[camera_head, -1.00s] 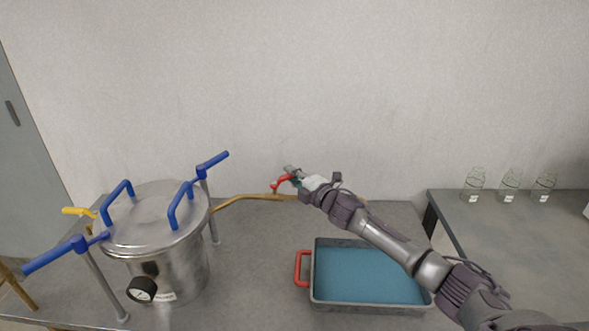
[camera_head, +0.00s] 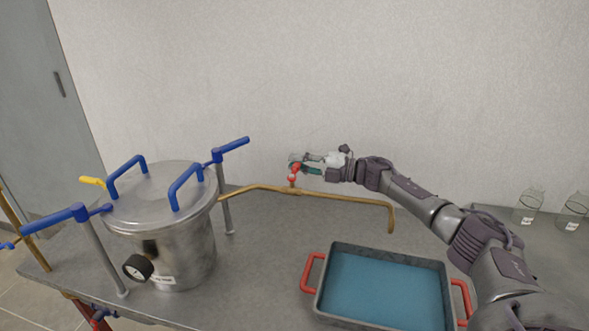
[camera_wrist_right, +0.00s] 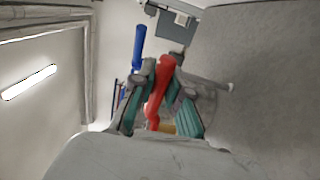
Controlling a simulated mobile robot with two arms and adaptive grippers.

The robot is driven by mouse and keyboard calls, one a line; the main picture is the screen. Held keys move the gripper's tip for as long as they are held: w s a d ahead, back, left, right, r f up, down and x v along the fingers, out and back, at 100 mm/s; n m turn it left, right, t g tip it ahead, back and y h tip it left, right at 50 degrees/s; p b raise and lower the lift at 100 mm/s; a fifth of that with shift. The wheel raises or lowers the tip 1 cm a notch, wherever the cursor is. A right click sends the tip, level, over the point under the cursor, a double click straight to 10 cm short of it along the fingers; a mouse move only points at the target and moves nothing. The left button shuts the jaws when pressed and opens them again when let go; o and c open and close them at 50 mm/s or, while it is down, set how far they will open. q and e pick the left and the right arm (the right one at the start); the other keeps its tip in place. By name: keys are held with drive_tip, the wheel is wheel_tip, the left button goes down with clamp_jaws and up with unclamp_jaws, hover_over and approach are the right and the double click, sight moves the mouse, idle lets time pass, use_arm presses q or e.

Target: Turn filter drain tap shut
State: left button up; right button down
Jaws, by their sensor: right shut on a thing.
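The filter drain tap has a red handle (camera_head: 294,172) on a brass pipe (camera_head: 340,197) that runs right from the steel filter vessel (camera_head: 178,245) and bends down at its end. My right gripper (camera_head: 303,163) is at the tap, reaching in from the right. In the right wrist view the red handle (camera_wrist_right: 163,80) lies between the gripper's two teal-padded fingers (camera_wrist_right: 160,115), and they are shut on it. The gripper covers part of the handle, so its exact angle is hard to tell. My left gripper is out of view.
A grey tray (camera_head: 334,250) with red handles and blue liquid stands below the pipe's outlet, to the front. The vessel has blue handles, a yellow lever (camera_head: 92,182) and a gauge (camera_head: 138,267). Glass jars (camera_head: 529,206) stand at the right. The wall is close behind.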

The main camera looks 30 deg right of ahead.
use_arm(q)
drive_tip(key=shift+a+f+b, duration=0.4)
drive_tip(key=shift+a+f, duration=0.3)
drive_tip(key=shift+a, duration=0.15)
use_arm(e)
drive_tip(key=shift+w+a+f+n+g+y, duration=0.1)
drive_tip(key=shift+a+f+n+g+y, duration=0.1)
drive_tip(key=shift+n+g+y, duration=0.25)
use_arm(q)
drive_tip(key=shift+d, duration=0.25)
use_arm(e)
drive_tip(key=shift+r, duration=0.1)
drive_tip(key=c, duration=1.1)
unclamp_jaws()
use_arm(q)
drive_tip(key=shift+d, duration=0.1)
use_arm(e)
drive_tip(key=v, duration=1.2)
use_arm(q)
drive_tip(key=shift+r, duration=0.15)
use_arm(e)
drive_tip(key=shift+w+r, duration=0.1)
drive_tip(key=shift+r, duration=0.05)
